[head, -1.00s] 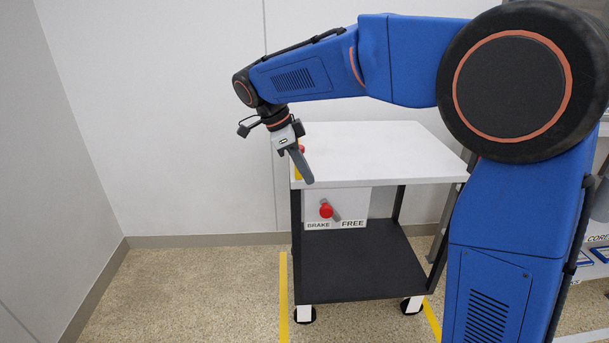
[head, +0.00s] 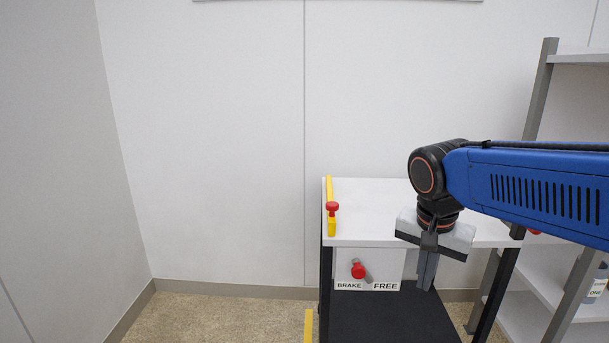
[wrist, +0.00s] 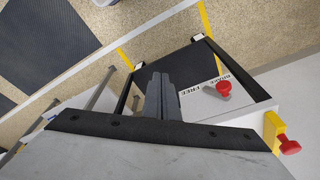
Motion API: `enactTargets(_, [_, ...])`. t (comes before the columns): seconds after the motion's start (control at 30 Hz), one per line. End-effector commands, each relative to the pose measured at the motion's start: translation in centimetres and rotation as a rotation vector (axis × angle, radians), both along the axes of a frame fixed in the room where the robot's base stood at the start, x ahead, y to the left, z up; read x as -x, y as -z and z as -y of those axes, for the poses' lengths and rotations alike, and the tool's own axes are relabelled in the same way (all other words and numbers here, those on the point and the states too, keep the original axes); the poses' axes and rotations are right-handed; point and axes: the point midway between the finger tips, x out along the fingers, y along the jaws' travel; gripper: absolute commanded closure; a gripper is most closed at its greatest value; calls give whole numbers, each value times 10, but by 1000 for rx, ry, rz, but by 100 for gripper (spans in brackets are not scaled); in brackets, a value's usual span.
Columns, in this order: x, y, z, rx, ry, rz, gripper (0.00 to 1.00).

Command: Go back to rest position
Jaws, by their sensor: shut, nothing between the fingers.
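My gripper (head: 427,270) hangs pointing down in front of the white-topped cart (head: 385,205) in the head view. Its dark fingers are together with nothing between them. The fingers also show in the wrist view (wrist: 165,97), over the cart's dark lower shelf. My blue arm reaches in from the right and hides part of the cart's top and right side.
A shelf rack (head: 545,110) stands at right. Floor at left is clear.

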Motion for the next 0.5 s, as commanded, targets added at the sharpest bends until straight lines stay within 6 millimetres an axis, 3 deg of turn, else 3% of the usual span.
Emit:
enactTargets(0.2, [51, 20, 24, -6, -242, 64, 100])
enactTargets(0.5, [106, 56, 40, 48, -552, 163, 100])
